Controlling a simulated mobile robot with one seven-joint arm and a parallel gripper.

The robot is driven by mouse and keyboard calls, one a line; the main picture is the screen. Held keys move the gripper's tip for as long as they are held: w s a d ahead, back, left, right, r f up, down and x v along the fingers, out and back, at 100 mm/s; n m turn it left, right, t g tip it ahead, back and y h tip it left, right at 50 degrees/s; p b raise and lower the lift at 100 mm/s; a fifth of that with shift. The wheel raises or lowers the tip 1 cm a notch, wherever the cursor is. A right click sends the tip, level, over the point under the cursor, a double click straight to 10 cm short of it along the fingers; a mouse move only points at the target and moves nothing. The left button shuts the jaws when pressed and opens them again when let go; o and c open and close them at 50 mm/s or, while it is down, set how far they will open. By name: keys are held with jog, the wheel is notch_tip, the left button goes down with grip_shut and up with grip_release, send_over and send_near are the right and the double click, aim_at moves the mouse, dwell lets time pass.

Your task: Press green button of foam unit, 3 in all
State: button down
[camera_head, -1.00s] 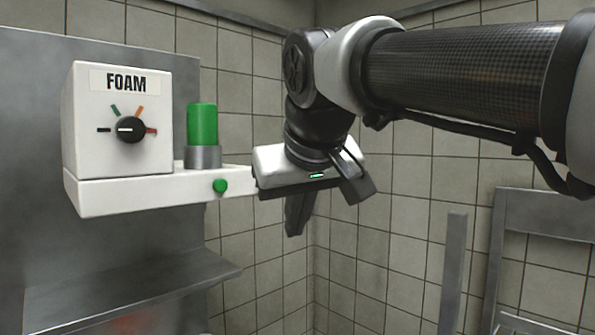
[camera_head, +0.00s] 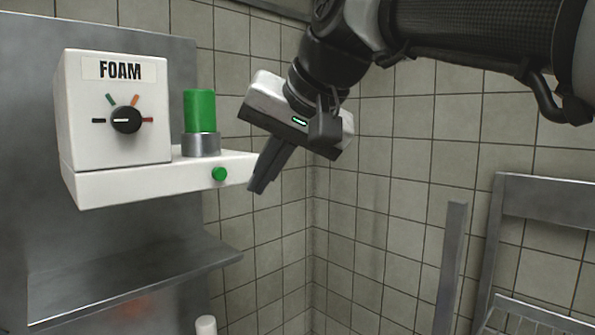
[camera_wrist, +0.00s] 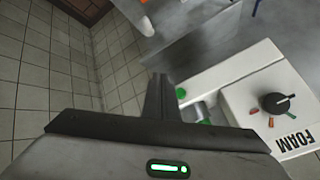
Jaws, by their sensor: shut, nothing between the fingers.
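The white foam unit (camera_head: 88,100) with its FOAM label and black dial (camera_head: 126,120) is at the left of the head view, mounted on a steel panel. A small round green button (camera_head: 219,174) sits on the front of its base. A larger green cylinder (camera_head: 199,110) stands in a grey collar on top. My gripper (camera_head: 258,186) is shut and empty, tilted down-left, its tips a short way right of the button. In the wrist view my gripper (camera_wrist: 158,80) points just left of the button (camera_wrist: 181,93); the foam unit (camera_wrist: 250,62) is upside down at right.
A steel shelf (camera_head: 130,280) is below the unit. A white object (camera_head: 206,325) shows at the bottom edge. A metal frame (camera_head: 545,198) stands at right. Tiled walls meet in a corner behind my gripper.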

jog(key=w+a+p, duration=0.1)
jog(key=w+a, duration=0.1)
jog(key=w+a+p, duration=0.1)
jog(key=w+a, duration=0.1)
jog(key=a, duration=0.1)
jog(key=shift+w+a+p, duration=0.3)
jog(key=shift+w, duration=0.1)
dwell(1.9)
jog(key=shift+w+a+p, duration=0.3)
jog(key=shift+w+a+p, duration=0.25)
jog(key=shift+a+p, duration=0.05)
jog(key=shift+a, duration=0.05)
dwell(0.7)
dwell(0.4)
jog(key=shift+s+d+b, duration=0.4)
jog(key=shift+s+d, duration=0.15)
jog(key=shift+d, duration=0.15)
jog(key=shift+s+d+b, duration=0.95)
jog(key=shift+s+d, duration=0.7)
jog(key=shift+d, duration=0.25)
